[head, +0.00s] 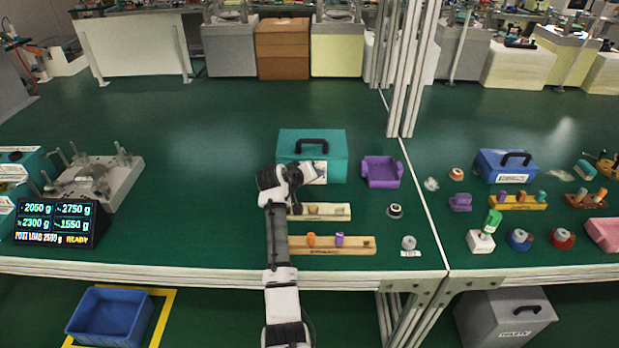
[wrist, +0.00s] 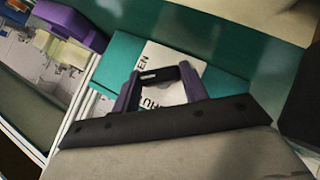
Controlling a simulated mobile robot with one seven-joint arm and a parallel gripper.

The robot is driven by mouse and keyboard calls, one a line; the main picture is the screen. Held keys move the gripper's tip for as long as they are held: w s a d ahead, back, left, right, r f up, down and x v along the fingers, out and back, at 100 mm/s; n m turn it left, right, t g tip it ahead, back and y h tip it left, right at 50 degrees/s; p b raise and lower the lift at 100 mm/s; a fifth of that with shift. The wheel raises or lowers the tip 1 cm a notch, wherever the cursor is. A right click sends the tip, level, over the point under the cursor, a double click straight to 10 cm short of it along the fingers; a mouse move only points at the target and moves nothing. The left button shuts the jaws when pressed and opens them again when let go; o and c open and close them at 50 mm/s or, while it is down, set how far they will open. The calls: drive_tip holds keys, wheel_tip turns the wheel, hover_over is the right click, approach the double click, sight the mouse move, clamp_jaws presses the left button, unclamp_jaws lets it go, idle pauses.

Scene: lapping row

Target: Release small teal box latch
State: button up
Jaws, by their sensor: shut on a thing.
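The small teal box (head: 312,143) stands on the green bench in the head view, with a black handle on its lid. My gripper (head: 303,174) is at its front face and hides part of it. In the wrist view the teal face (wrist: 122,58) carries a white label (wrist: 170,62) with partly covered black lettering. My gripper (wrist: 160,80) shows there with its two fingers on either side of a small black slotted piece, seemingly the latch (wrist: 158,74). The fingers are shut on it. Whether the latch is released cannot be told.
A purple holder (head: 381,172) stands right of the box. Wooden peg strips (head: 360,246) lie in front, with a black-and-white knob (head: 395,210) to their right. A grey fixture (head: 105,180) and a readout (head: 60,222) are at left. The bench behind the box is clear.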

drive_tip(key=shift+d+r+m+y+p, duration=0.2)
drive_tip(key=shift+m+y+p, duration=0.5)
drive_tip(key=shift+y+p, duration=0.4)
drive_tip(key=shift+d+f+m+g+y+p, duration=0.1)
drive_tip(key=shift+m+g+y+p, duration=0.3)
drive_tip(key=shift+m+y, duration=0.75)
drive_tip(key=shift+n+y, duration=0.35)
drive_tip(key=shift+y, duration=0.2)
drive_tip(key=o, duration=1)
drive_tip(key=b+v, duration=0.2)
drive_tip(key=v, duration=1.2)
drive_tip(key=shift+f, duration=0.15)
